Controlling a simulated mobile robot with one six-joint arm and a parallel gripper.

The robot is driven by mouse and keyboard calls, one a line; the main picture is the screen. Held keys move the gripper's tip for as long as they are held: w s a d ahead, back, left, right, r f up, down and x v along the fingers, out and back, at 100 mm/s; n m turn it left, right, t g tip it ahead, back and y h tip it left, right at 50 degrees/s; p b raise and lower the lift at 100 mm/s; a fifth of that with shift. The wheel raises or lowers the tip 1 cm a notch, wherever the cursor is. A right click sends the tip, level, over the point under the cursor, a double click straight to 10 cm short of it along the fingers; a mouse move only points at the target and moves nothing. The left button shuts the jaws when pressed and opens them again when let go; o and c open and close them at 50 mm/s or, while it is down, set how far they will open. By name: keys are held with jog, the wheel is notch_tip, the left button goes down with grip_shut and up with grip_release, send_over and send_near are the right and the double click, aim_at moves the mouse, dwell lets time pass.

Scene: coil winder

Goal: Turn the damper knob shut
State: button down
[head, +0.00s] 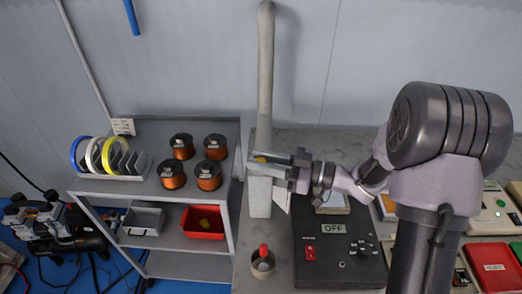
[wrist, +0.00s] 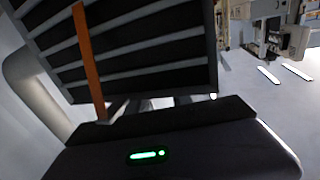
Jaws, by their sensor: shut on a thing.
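A grey upright duct (head: 265,75) runs down the wall to a pale box-shaped lower part (head: 259,197) beside the shelf. The damper knob, a small yellow part (head: 260,159), shows at the front of the duct, mostly hidden by the jaws. My gripper (head: 264,164) reaches in from the right and is shut on the knob. In the wrist view, a dark slatted grille (wrist: 150,60) with an orange strip (wrist: 88,60) fills the upper left. My gripper's dark housing with a green light lies below it. The fingertips and knob cannot be made out there.
A shelf unit (head: 230,205) with copper coils (head: 209,176) and a red tray (head: 203,222) stands left of the duct. A black console (head: 335,268) marked OFF and a cup (head: 262,266) with a red-topped item sit on the bench below my gripper.

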jog(key=n+g+p, duration=0.1)
jog(key=g+p, duration=0.1)
jog(key=n+g+p, duration=0.2)
jog(key=p, duration=0.1)
jog(key=n+g+p, duration=0.1)
jog(key=g+p, duration=0.1)
jog(key=g, duration=0.1)
jog(key=shift+r+n+y, duration=0.3)
jog(key=shift+y, duration=0.1)
jog(key=n+g+h+p, duration=0.1)
jog(key=g+p, duration=0.1)
jog(key=n+g+p, duration=0.2)
jog(key=g, duration=0.1)
jog(key=n+g+h+p, duration=0.1)
jog(key=n+g+p, duration=0.1)
jog(key=shift+f+h, duration=0.3)
jog(key=shift+f, duration=0.05)
jog(key=shift+g, duration=0.5)
jog(key=c, duration=1.1)
grip_release()
jog(key=shift+c, duration=0.2)
jog(key=shift+r, duration=0.15)
